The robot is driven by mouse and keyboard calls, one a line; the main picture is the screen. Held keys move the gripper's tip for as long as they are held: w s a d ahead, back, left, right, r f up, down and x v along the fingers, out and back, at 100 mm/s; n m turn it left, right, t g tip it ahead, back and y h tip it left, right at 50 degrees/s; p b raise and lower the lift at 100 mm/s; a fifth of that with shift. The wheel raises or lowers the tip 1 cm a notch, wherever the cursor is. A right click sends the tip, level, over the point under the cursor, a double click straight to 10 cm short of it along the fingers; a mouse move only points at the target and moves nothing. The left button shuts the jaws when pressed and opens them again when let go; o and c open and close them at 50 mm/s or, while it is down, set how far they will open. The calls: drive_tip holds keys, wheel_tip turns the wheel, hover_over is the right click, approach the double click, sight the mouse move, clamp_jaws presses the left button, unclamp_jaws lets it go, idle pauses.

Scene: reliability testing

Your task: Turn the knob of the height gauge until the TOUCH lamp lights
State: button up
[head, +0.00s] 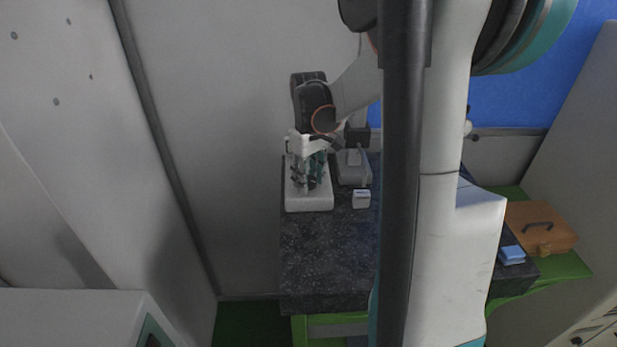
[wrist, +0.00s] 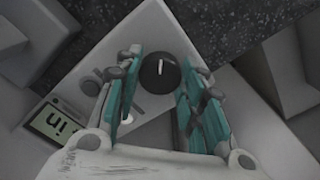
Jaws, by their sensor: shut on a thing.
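The height gauge has a white base (head: 309,201) on the dark granite slab, seen in the head view. In the wrist view its black round knob (wrist: 160,72) with a white pointer line lies between my teal fingertips. The pointer points roughly to the top of the picture. My gripper (wrist: 163,73) is shut on the knob, one finger on each side; it also shows from above in the head view (head: 309,172). A green display (wrist: 54,124) shows the letters "in". A pale round spot (wrist: 130,114) is partly behind the left finger; I cannot tell whether it is the TOUCH lamp.
The granite slab (head: 325,260) has free room in front of the gauge. A small white block (head: 361,199) and a grey device (head: 353,168) stand right of the gauge. A blue item (head: 511,254) and an orange case (head: 540,228) lie farther right.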

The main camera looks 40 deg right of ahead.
idle(0.3)
drive_tip(key=o, duration=1)
drive_tip(key=shift+o, duration=0.2)
wheel_tip(320, 180, up, 12)
idle(0.6)
